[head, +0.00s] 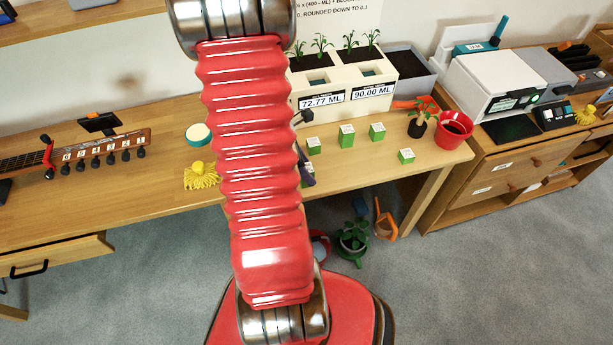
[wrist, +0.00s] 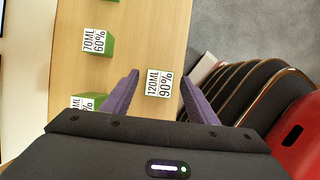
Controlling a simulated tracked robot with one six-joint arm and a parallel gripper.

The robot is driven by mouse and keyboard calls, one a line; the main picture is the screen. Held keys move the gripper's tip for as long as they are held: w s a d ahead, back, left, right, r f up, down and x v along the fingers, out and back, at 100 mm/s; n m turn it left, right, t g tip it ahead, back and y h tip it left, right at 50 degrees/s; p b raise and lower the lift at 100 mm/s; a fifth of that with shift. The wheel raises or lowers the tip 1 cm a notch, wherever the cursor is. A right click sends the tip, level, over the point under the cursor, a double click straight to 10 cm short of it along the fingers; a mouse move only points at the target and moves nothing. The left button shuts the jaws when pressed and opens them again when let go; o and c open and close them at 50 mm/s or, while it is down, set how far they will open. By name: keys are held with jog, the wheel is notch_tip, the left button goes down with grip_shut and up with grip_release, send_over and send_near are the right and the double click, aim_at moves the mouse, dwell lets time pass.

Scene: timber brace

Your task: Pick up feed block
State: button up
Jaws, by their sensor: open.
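Several small green feed blocks with white label tops stand on the wooden table; one is the block (head: 347,136) in the head view. In the wrist view, a block labelled "120ML 90%" (wrist: 158,88) shows between the purple fingers of my gripper (wrist: 160,76). The fingers are open, one on each side of it, and I see no contact. How far below the fingertips it sits I cannot tell. A block labelled "70ML 60%" (wrist: 96,42) stands to the upper left. Another block (wrist: 82,102) is partly hidden behind my gripper. My red arm hides most of the gripper in the head view.
A planter box (head: 345,103) reading 72.77 ML and 90.00 ML stands behind the blocks. A red pot (head: 453,131) and a small potted plant (head: 419,125) stand to the right. A yellow tasselled item (head: 201,177) lies left of my arm. The table's front edge is close.

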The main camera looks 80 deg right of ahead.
jog(key=shift+x, duration=0.8)
jog(key=c, duration=1.2)
